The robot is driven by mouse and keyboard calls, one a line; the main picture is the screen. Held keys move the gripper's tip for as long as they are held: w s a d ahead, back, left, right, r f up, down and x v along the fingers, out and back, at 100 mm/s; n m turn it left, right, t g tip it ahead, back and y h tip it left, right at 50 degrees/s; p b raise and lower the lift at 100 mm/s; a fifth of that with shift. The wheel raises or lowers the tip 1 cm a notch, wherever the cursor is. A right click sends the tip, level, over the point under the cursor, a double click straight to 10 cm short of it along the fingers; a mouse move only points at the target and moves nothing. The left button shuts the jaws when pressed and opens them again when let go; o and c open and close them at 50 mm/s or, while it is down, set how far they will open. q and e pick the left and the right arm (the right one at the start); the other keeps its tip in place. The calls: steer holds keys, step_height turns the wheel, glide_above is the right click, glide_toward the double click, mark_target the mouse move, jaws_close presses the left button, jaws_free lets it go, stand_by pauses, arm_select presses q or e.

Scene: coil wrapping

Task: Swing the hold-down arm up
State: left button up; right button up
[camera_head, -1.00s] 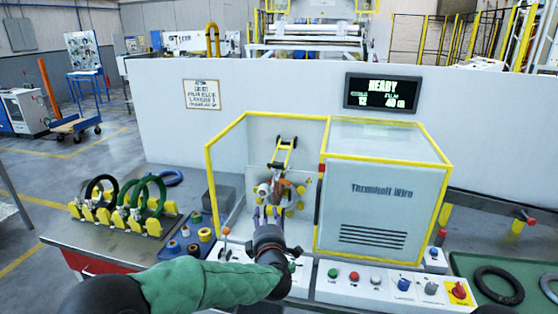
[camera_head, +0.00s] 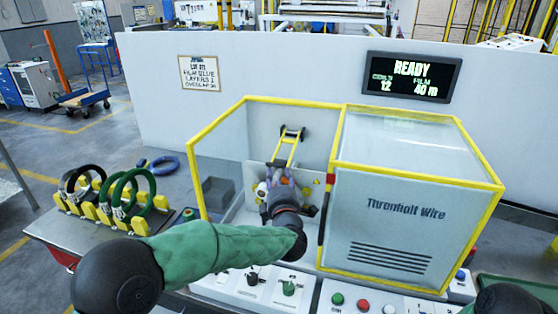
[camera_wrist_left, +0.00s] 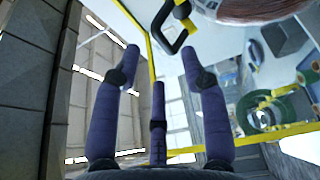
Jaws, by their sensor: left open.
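The hold-down arm (camera_head: 285,152) is a yellow two-bar frame with a black handle (camera_head: 292,132) at its top. It extends up and back inside the yellow-framed machine. My left gripper (camera_head: 278,176) is in front of its lower part, and my wrist hides much of the winding head behind it. In the left wrist view, the purple fingers of my left gripper (camera_wrist_left: 161,60) are spread and empty. A black loop handle (camera_wrist_left: 172,28) on a yellow bar shows just beyond the fingertips, with no finger closed on it. My right gripper is out of view.
A control panel (camera_head: 350,300) runs along the front. A rack (camera_head: 105,200) of green and black coils stands at left. A READY display (camera_head: 412,78) hangs on the white wall.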

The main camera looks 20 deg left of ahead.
mark_target(276, 165)
arm_select(q)
steer(key=shift+b+x, duration=0.85)
steer(key=shift+x, duration=2.75)
jaws_close()
